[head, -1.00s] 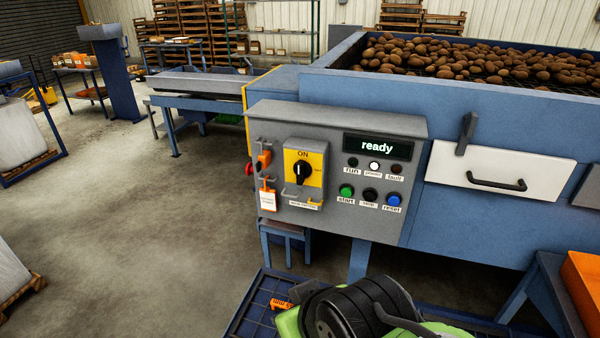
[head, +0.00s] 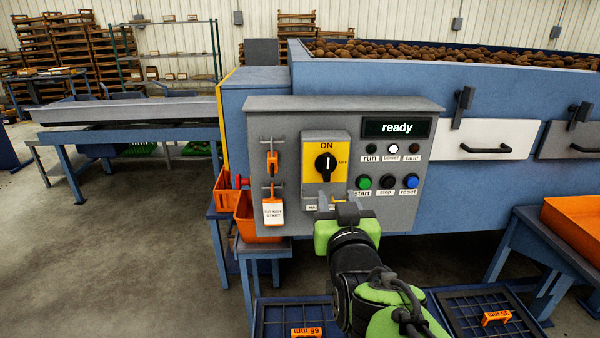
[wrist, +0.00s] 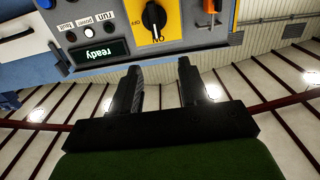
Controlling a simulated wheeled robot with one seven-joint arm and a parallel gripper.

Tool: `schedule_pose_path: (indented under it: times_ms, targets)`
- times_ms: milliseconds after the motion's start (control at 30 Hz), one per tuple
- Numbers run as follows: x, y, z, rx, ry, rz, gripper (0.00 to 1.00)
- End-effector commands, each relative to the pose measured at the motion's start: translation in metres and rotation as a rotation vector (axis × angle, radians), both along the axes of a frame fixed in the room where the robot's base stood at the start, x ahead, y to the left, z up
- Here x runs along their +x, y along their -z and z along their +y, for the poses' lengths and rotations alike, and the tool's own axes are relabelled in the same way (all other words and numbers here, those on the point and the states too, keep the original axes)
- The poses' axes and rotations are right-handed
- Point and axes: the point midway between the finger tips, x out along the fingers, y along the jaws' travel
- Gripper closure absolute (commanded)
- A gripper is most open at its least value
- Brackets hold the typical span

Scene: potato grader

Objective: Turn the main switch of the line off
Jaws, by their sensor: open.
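The main switch (head: 326,167) is a black rotary knob on a yellow plate, on the grey control panel (head: 285,118). Its knob stands upright, toward ON; OFF is marked at the right. The switch also shows upside down at the top of the wrist view (wrist: 153,17). My gripper (head: 338,202) is in front of the panel, just below the yellow plate, and partly hides the label there. In the wrist view my gripper (wrist: 159,75) has two dark fingers spread apart with nothing between them. The fingertips appear apart from the knob.
Left of the switch hang an orange padlock (head: 272,163) and a white-and-orange tag (head: 273,212). The display (head: 396,128) reads "ready", and the white power lamp (head: 393,149) is lit. Start, stop and reset buttons (head: 387,182) sit right of the gripper. Orange bins (head: 260,231) stand lower left.

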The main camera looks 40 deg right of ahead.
Motion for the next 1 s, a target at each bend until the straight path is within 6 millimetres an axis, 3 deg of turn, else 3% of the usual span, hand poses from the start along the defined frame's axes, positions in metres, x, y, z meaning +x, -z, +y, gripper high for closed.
schedule_pose_path:
  times_ms: [167,433,533,767,1000]
  targets:
    - [0.011,-0.005,-0.009,0.000,0.002,0.001,0.55]
    - [0.045,-0.006,-0.033,0.001,0.005,0.003,0.55]
    - [0.055,-0.007,-0.034,-0.011,-0.011,0.015,0.55]
    - [0.063,-0.008,-0.048,0.006,0.011,0.000,0.55]
    - [0.098,-0.009,-0.068,0.002,0.001,-0.001,0.55]
